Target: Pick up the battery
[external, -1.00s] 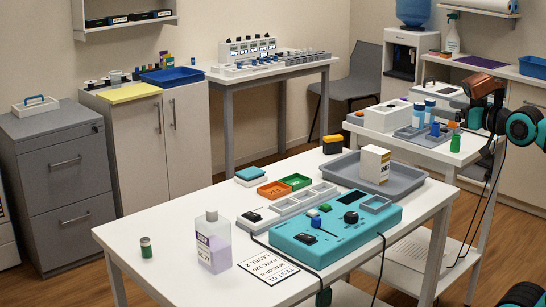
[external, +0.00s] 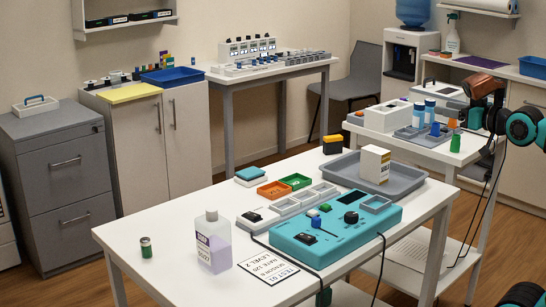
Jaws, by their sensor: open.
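A small battery-like cylinder (external: 146,247), green and silver with a dark band, stands upright near the left edge of the white table (external: 180,210). Nothing touches it. My gripper (external: 490,122) is at the far right, high beside the side cart and partly merged with dark arm parts. It is open, with nothing seen in it, and far from the cylinder. Its fingertips are hard to make out.
A bottle of purple liquid (external: 213,241) stands right of the cylinder. A teal test device (external: 335,236) with cables, a grey tray (external: 408,184) and a white box (external: 375,164) fill the table's right half. The table's left part is mostly clear.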

